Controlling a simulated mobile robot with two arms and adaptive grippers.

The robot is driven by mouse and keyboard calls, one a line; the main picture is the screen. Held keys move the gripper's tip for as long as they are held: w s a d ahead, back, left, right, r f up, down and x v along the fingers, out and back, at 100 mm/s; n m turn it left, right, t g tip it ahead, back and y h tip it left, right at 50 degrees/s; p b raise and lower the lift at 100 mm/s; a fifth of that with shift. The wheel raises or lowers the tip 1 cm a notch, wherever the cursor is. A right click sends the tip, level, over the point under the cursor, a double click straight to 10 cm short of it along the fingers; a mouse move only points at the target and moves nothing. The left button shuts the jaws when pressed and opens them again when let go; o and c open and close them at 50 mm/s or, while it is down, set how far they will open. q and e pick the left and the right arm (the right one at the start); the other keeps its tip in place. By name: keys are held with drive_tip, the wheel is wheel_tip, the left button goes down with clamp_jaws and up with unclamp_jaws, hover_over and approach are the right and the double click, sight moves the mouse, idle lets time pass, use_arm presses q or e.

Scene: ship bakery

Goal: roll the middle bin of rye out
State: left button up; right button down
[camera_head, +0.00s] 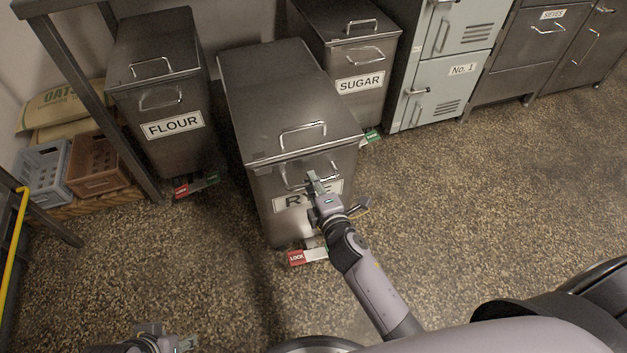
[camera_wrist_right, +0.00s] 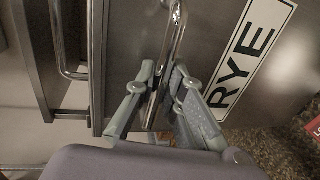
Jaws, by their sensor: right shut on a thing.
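The rye bin (camera_head: 280,105) is a dark metal bin with a lidded top, standing between the flour and sugar bins and further forward. Its front has a RYE label (camera_head: 284,203), partly hidden by my gripper, and a bar handle (camera_head: 292,184). My right gripper (camera_head: 315,183) is shut on this front handle; in the right wrist view the fingers close around the bar (camera_wrist_right: 177,40). A red LOCK tab (camera_head: 297,258) shows at the bin's foot; my arm covers part of that area. My left gripper (camera_head: 160,338) is low at the bottom left, away from the bin, its jaws unclear.
The flour bin (camera_head: 158,105) stands left and the sugar bin (camera_head: 362,65) behind right. Crates (camera_head: 43,175) and a table leg (camera_head: 105,110) are at the left. Lockers (camera_head: 455,60) line the back right. The speckled floor in front and right is clear.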

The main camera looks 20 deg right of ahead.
drive_tip(key=c, duration=1.7)
unclamp_jaws()
drive_tip(key=shift+o, duration=0.2)
drive_tip(key=v, duration=1.2)
